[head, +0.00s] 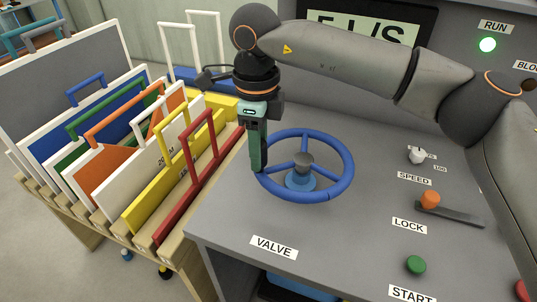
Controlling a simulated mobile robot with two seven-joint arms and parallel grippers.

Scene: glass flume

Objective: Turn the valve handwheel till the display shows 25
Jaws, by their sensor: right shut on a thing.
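My right gripper (259,168) comes down from above and is shut on the left side of the wheel's rim. Its fingers hide that bit of the rim. The display (372,30) is at the top and is partly hidden by my right arm. My left gripper is not in view.
A wooden rack (178,252) of coloured, handled panels stands close at left. On the console's right are a white SPEED knob (417,156), an orange LOCK lever (430,199) and a green START button (416,264). A green lamp (487,45) glows under RUN.

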